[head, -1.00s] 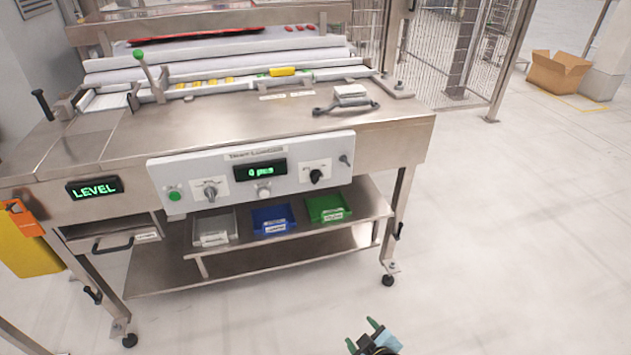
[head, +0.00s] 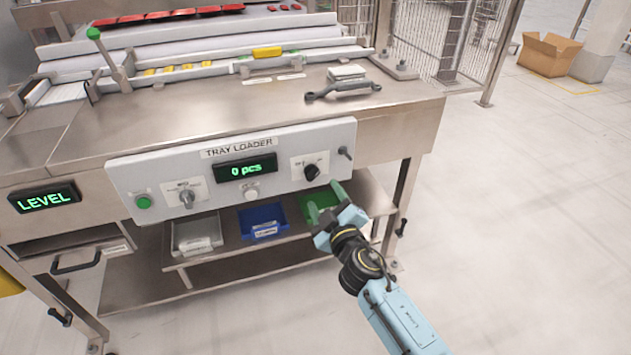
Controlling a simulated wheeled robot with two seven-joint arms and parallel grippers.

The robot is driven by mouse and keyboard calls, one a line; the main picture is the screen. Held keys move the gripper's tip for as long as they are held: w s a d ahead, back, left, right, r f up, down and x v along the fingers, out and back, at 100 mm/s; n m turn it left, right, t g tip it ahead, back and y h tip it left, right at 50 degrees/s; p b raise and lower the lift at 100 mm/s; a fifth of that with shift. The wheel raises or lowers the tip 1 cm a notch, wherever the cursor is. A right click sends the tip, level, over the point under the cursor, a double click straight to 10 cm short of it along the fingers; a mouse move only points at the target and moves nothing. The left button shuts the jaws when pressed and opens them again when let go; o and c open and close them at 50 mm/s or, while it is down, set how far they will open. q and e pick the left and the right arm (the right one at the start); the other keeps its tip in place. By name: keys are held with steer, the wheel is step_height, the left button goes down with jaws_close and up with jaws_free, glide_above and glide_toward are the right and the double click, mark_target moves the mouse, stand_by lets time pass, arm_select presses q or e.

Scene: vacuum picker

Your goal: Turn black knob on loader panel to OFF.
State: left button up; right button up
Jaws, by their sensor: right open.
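The tray loader panel (head: 220,172) is a light grey plate on the front of the steel table. The black knob (head: 312,173) sits on its right part, on a small white label plate whose lettering is too small to read. My left gripper is not in view.
The panel also carries a grey knob (head: 187,198), a green button (head: 143,202), a white button (head: 251,194), a small toggle (head: 345,152) and a display (head: 246,168) reading "0 pcs". Grey, blue (head: 262,222) and green (head: 318,208) bins stand on the shelf below.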

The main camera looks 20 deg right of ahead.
mark_target(314, 176)
steer(key=w+b, duration=0.1)
steer(key=w, duration=0.5)
steer(key=shift+a+f, duration=0.1)
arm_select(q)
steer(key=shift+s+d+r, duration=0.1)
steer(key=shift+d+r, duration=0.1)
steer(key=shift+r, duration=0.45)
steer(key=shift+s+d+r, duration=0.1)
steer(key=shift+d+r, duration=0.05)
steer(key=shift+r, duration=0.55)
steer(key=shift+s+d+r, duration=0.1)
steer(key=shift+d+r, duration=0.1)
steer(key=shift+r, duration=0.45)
arm_select(e)
steer(key=shift+w, duration=0.65)
steer(key=c, duration=1)
